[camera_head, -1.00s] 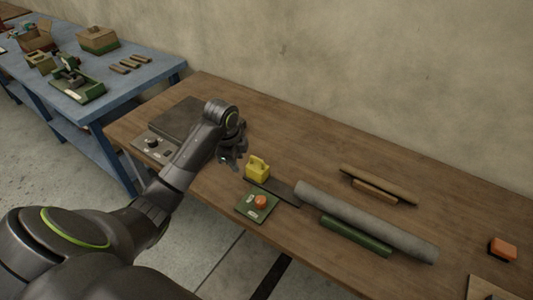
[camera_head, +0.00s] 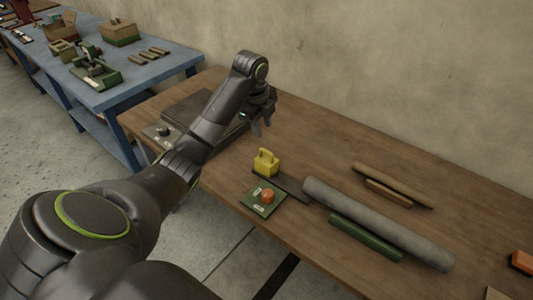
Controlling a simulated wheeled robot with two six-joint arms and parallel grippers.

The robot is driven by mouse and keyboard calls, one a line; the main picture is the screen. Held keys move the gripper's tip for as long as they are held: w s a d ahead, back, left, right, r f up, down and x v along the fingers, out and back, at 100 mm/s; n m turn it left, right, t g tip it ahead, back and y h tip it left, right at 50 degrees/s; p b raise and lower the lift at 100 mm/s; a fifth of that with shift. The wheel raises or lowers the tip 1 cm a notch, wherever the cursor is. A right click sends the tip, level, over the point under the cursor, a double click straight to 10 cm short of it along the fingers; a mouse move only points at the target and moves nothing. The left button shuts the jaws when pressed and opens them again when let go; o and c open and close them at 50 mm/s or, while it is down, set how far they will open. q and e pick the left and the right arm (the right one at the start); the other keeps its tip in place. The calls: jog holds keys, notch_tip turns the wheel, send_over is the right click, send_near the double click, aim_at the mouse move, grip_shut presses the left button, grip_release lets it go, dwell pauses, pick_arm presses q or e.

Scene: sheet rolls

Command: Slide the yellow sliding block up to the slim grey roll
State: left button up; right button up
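The yellow sliding block (camera_head: 266,162) stands upright at the left end of a dark flat rail (camera_head: 291,187) on the wooden table. It has a handle-like loop on top. A long grey roll (camera_head: 375,222) lies at the rail's other end, with a gap between block and roll. My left gripper (camera_head: 263,128) hangs above the table, behind the block in the picture and apart from it. Its fingers look spread, with nothing between them. My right gripper is not in view.
A green box with an orange button (camera_head: 267,196) sits in front of the rail. A green roll (camera_head: 365,238) lies before the grey roll, and brown rolls (camera_head: 394,183) lie behind it. A dark plate device (camera_head: 202,108) is at the left. A blue table (camera_head: 135,92) stands beyond.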

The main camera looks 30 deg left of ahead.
aim_at(267, 151)
pick_arm(q)
jog(key=f, duration=0.3)
jog(key=w+f, duration=0.1)
jog(key=f, duration=0.3)
jog(key=w+f, duration=0.1)
jog(key=f, duration=0.2)
jog(key=shift+d+f+p, duration=0.1)
jog(key=shift+f+p, duration=0.15)
jog(key=shift+p, duration=0.1)
grip_shut()
